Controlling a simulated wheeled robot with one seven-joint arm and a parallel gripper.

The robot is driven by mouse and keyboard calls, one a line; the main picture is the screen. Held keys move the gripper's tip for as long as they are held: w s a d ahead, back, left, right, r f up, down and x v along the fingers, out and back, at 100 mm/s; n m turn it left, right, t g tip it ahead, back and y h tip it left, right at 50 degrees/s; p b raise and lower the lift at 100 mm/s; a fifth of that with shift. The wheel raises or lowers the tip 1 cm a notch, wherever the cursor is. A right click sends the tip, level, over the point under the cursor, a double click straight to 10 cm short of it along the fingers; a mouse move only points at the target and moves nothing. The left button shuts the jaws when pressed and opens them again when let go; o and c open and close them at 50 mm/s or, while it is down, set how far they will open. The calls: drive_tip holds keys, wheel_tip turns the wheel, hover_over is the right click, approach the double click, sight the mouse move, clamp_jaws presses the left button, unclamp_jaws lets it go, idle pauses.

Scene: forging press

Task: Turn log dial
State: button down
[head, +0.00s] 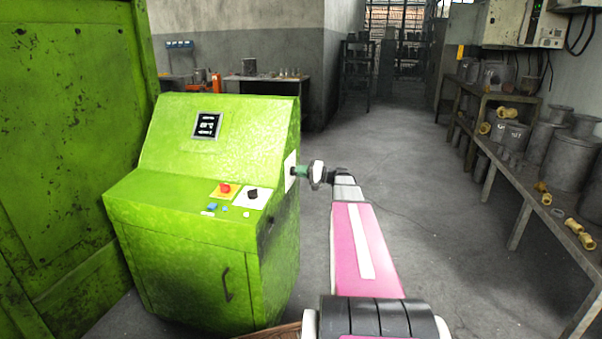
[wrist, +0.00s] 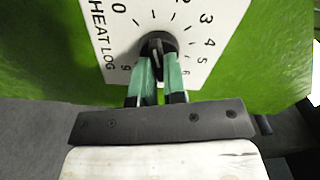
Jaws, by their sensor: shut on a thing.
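The log dial is a black round knob (wrist: 157,45) on a white plate (wrist: 205,62) printed "HEAT LOG", with numbers around the knob, in the wrist view. In the head view the white plate (head: 290,172) is on the right side of the green console (head: 215,135), seen nearly edge-on. My gripper (wrist: 157,62) has green fingers shut on the knob from below in the wrist view. The gripper also shows in the head view (head: 300,171), reaching the plate from the right. The fingers hide the lower part of the knob, and I cannot tell which number it points to.
The console top has a red button (head: 225,188) on a yellow plate, a black knob (head: 252,194) on a white plate and a small display (head: 207,125). A bench (head: 520,170) with yellow parts and metal canisters lines the right wall. The floor (head: 440,230) between is open.

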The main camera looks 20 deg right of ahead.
drive_tip(key=m, duration=1.2)
drive_tip(key=shift+f, duration=0.25)
drive_tip(key=shift+s, duration=0.1)
idle(0.4)
drive_tip(key=c, duration=1.2)
unclamp_jaws()
drive_tip(key=shift+d, duration=0.1)
drive_tip(key=v, duration=1)
drive_tip(key=shift+s+d, duration=0.25)
drive_tip(key=shift+d, duration=0.1)
